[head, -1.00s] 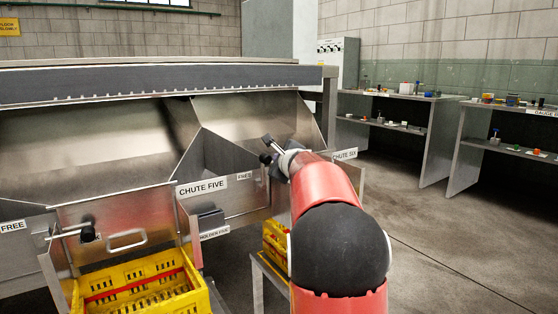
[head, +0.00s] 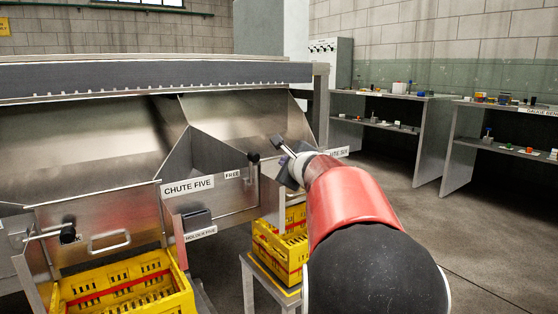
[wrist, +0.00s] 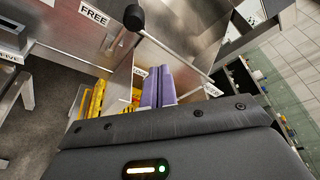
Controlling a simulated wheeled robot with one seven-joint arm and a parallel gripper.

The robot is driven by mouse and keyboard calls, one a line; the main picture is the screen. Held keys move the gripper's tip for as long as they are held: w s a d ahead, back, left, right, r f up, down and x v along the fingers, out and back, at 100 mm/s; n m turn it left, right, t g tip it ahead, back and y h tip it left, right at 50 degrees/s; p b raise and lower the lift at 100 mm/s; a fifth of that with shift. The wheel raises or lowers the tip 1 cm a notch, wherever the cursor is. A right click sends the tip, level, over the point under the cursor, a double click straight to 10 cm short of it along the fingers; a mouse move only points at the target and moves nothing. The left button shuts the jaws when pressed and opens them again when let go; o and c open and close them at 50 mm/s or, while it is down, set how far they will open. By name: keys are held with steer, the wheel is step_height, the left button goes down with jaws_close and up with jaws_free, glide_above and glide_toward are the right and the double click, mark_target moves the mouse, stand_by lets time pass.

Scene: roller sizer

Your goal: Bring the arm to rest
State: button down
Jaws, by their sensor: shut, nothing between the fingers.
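My gripper (head: 279,143) is at the end of my red arm, in front of the sizer between the plates marked CHUTE FIVE (head: 187,186) and CHUTE SIX (head: 337,153). It is shut and empty. My forearm hides part of the chute six front. In the wrist view, the dark gripper body fills the bottom.
A yellow crate (head: 60,289) sits below chute five. Another yellow crate (head: 268,247) stands on a low stand (head: 251,277), partly behind my arm. Grey benches (head: 428,140) with small items stand at the right. The floor (head: 480,240) right of my arm is clear.

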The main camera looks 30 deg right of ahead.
steer(key=shift+s+a, duration=0.1)
steer(key=shift+s, duration=0.6)
steer(key=s+a+f+n+g+y, duration=0.25)
steer(key=s+a+n, duration=0.2)
steer(key=a, duration=0.35)
steer(key=s+a+f+n+g+y, duration=0.1)
steer(key=s+a+f+n+y, duration=0.2)
steer(key=a+n, duration=0.4)
steer(key=s+a+f+n+g+y, duration=0.1)
steer(key=s+a+f+n, duration=0.1)
steer(key=s+a+n, duration=0.5)
steer(key=s+a+f+n+g+h, duration=0.1)
steer(key=s+a+f+n+g, duration=0.2)
steer(key=s+f+n, duration=0.4)
steer(key=s+a+f+n+g+h, duration=0.25)
steer(key=s+f, duration=0.25)
steer(key=s, duration=0.4)
step_height(320, 180, up, 13)
steer(key=p, duration=1.3)
steer(key=shift+w+y, duration=0.25)
steer(key=shift+y, duration=0.15)
steer(key=shift+a, duration=0.1)
